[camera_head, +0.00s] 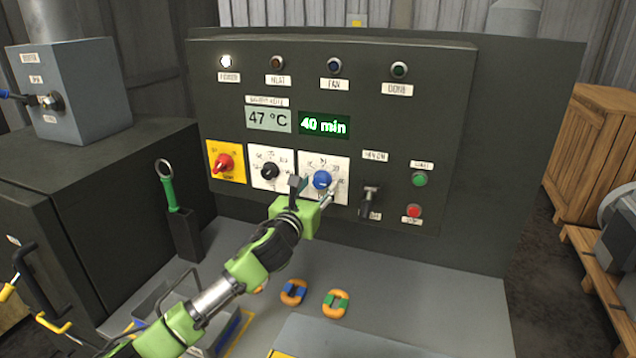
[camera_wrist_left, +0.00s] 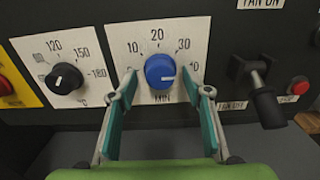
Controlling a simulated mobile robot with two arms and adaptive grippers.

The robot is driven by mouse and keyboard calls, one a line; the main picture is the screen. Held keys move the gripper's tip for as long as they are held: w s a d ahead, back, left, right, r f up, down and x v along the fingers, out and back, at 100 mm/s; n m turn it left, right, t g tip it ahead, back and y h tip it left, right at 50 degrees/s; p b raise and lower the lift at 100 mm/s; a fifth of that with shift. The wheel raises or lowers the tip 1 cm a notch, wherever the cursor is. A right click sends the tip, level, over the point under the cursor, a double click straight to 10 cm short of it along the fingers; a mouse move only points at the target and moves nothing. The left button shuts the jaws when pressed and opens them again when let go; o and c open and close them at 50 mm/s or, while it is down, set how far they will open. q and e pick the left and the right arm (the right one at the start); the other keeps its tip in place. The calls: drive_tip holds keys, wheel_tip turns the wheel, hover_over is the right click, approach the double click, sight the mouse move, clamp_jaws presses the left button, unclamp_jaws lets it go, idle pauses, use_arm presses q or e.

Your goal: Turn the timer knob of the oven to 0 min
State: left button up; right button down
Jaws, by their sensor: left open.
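The blue timer knob (camera_head: 322,180) sits on a white dial plate on the oven's control panel. In the left wrist view the blue knob (camera_wrist_left: 160,71) has a pale mark pointing right, towards the 40 end of the scale. The green display (camera_head: 324,125) reads 40 min. My left gripper (camera_head: 314,189) is just in front of the knob. In the left wrist view its fingers (camera_wrist_left: 166,92) are open, one on each side and below the knob, with visible gaps to it. My right gripper is not in view.
A black temperature knob (camera_head: 270,171) is left of the timer, and a red knob (camera_head: 223,163) on a yellow plate is farther left. A black lever switch (camera_head: 369,197) is close on the right. Two ring-shaped pieces (camera_head: 335,303) (camera_head: 293,292) lie on the grey table below.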

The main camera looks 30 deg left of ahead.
use_arm(q)
drive_tip(key=shift+w, duration=0.35)
drive_tip(key=c, duration=1.1)
